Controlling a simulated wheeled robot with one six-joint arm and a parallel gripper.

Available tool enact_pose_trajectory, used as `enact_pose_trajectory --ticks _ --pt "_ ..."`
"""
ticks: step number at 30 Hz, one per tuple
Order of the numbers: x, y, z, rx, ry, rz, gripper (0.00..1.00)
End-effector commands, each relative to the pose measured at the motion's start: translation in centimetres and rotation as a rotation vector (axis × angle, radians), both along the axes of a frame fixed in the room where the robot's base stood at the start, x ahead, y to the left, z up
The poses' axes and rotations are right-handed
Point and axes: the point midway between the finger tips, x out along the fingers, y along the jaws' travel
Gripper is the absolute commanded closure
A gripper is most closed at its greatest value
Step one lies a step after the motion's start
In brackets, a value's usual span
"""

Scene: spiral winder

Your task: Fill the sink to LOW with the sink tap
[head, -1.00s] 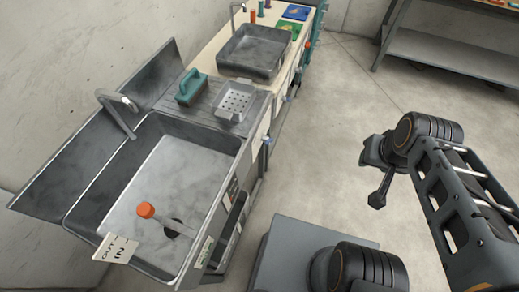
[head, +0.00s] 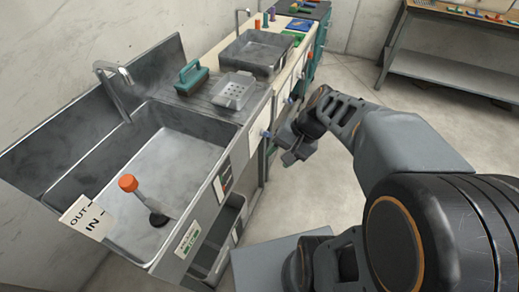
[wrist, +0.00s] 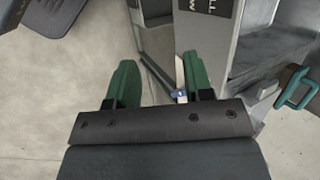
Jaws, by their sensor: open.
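The steel sink (head: 62,190) stands at the left, and its basin floor looks bare of water. A curved tap spout (head: 118,82) rises behind it. An orange-knobbed lever (head: 129,184) leans in the basin by a dark round spot, beside an OUT/IN card (head: 87,217); I cannot tell whether the drain is plugged. A small blue-ended knob (head: 266,134) sits on the counter front. My gripper (head: 288,157) is near that front, right of the sink. In the wrist view its green fingers (wrist: 152,85) are open, with a blue-and-white piece (wrist: 180,95) beside the right finger.
A green-handled brush (head: 190,78) and a perforated tray (head: 233,90) lie on the drainboard. A second basin (head: 257,52) is farther back. A shelf bench (head: 450,70) stands at the back right, with open floor between.

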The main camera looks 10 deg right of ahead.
Motion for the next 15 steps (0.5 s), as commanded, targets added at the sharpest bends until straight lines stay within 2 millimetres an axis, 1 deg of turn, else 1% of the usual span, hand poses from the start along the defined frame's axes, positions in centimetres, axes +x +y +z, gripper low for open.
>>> enact_pose_trajectory --ticks 1,3,5,6,8,9,12,15 --pt "1.2 -0.4 -4.5 0.116 0.047 -0.086 0.53" --pt "3.0 -0.8 -6.6 0.283 0.086 -0.191 0.53" --pt "4.6 -1.5 -8.1 0.421 0.107 -0.275 0.53" --pt "5.7 -2.2 -9.0 0.509 0.112 -0.327 0.53" --pt "7.2 -3.4 -10.2 0.632 0.112 -0.398 0.53" --pt "8.1 -4.4 -10.9 0.709 0.107 -0.440 0.53" --pt "10.0 -6.9 -12.4 0.872 0.081 -0.529 0.53" --pt "11.2 -9.2 -13.3 0.994 0.049 -0.594 0.53"
